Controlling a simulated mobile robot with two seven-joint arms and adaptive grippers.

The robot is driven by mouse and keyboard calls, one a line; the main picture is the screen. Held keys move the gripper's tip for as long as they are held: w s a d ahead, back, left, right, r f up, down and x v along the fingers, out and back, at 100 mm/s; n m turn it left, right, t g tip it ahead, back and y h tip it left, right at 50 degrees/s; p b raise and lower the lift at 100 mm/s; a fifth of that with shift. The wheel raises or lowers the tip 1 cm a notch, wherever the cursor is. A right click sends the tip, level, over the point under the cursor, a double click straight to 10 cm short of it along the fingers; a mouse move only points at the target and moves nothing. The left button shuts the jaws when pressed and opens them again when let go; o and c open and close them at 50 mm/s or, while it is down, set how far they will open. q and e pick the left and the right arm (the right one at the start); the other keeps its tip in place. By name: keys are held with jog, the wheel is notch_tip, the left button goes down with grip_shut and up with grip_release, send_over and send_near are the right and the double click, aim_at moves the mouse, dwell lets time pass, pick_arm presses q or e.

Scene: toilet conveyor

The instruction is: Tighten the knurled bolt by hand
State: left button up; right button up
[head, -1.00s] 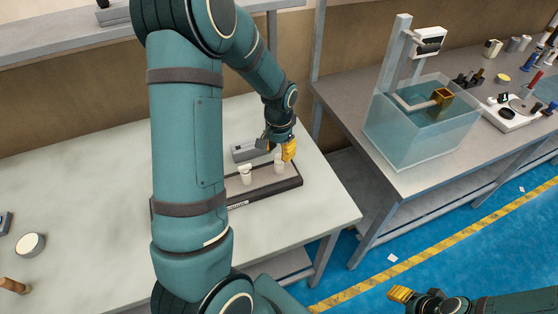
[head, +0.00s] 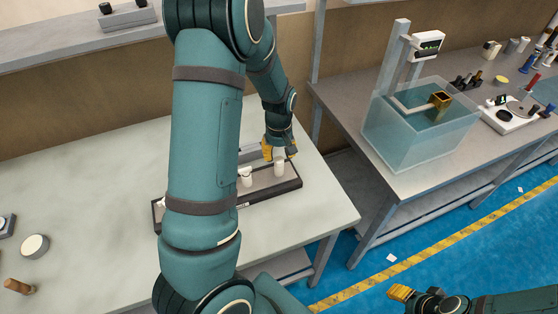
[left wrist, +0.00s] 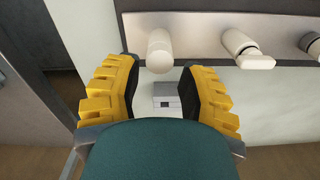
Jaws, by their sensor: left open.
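A long board with a dark rim (head: 225,203) lies on the pale table and carries several pale upright parts. My left gripper (head: 279,156) hangs over the right end of the board, open, its yellow fingers either side of a pale round post (head: 279,169). In the left wrist view the post (left wrist: 159,50) stands at the gap between the open fingertips (left wrist: 160,70), with no clear contact. A second pale part with a side lever (left wrist: 246,48) stands beside it. I cannot make out knurling on any part. My right gripper (head: 401,293) is at the lower right, far from the board.
A small grey block (left wrist: 168,96) sits behind the board. A round pale disc (head: 35,246) and a wooden-handled item (head: 18,286) lie at the table's left. A water tank (head: 420,130) stands on the right bench, across a gap.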

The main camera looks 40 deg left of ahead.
aim_at(279, 166)
pick_arm(q)
jog(key=shift+n+p, duration=0.3)
jog(key=shift+n, duration=0.7)
jog(key=n+p, duration=0.1)
jog(key=n, duration=0.1)
jog(key=shift+r+n, duration=0.1)
jog(key=shift+n, duration=0.2)
jog(key=shift+n+p, duration=0.65)
jog(key=shift+n, duration=0.35)
jog(key=shift+f, duration=0.3)
jog(key=shift+f+b, duration=1.05)
jog(key=shift+f, duration=0.25)
grip_shut()
